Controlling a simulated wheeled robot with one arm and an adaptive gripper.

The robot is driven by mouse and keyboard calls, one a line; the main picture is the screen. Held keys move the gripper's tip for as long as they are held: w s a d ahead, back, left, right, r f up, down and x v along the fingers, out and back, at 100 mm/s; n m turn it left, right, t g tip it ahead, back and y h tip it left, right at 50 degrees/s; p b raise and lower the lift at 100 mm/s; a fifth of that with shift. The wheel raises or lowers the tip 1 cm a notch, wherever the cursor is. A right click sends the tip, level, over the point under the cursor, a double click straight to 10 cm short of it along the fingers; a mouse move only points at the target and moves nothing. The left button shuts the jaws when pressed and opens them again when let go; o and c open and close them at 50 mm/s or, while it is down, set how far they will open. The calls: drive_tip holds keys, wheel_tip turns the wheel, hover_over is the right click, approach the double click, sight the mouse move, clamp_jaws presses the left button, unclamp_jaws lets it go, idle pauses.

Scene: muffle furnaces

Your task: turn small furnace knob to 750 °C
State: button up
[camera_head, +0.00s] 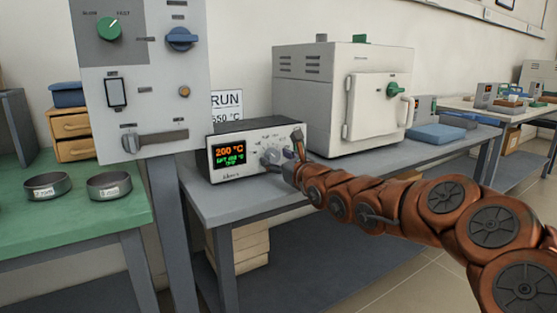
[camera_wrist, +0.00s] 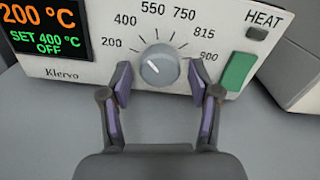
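The control box (camera_head: 245,170) stands on the grey bench, its display (camera_head: 230,155) reading 200 °C in orange, with smaller green text. In the wrist view the display (camera_wrist: 42,28) reads "SET 400 °C OFF". The round grey knob (camera_wrist: 159,65) sits on the box face under a scale marked 200, 400, 550, 750, 815 and 900; I cannot tell surely where its pointer stands. My gripper (camera_wrist: 160,83) is open, with one finger on each side of the knob and gaps between. In the head view my gripper (camera_head: 286,163) is in front of the box's right side, partly hiding the knob.
A green switch (camera_wrist: 238,71) sits right of the knob, under a HEAT label and close to my right finger. A white furnace (camera_head: 345,95) stands behind and right of the box. A tall grey panel (camera_head: 150,75) rises at left. The bench before the box is clear.

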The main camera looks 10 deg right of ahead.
drive_tip(key=shift+d, duration=0.15)
drive_tip(key=c, duration=0.9)
drive_tip(key=shift+m, duration=0.3)
drive_tip(key=m, duration=0.3)
drive_tip(key=shift+r, duration=0.1)
drive_tip(key=m+p, duration=0.3)
drive_tip(key=shift+r, duration=0.1)
drive_tip(key=m+p, duration=0.2)
drive_tip(key=p, duration=0.1)
drive_tip(key=m+p, duration=0.1)
drive_tip(key=p, duration=0.2)
drive_tip(key=shift+r, duration=0.15)
drive_tip(key=m+p, duration=0.1)
drive_tip(key=p, duration=0.5)
drive_tip(key=shift+f+m+p, duration=0.25)
drive_tip(key=shift+m+p, duration=0.45)
drive_tip(key=shift+p, duration=1.35)
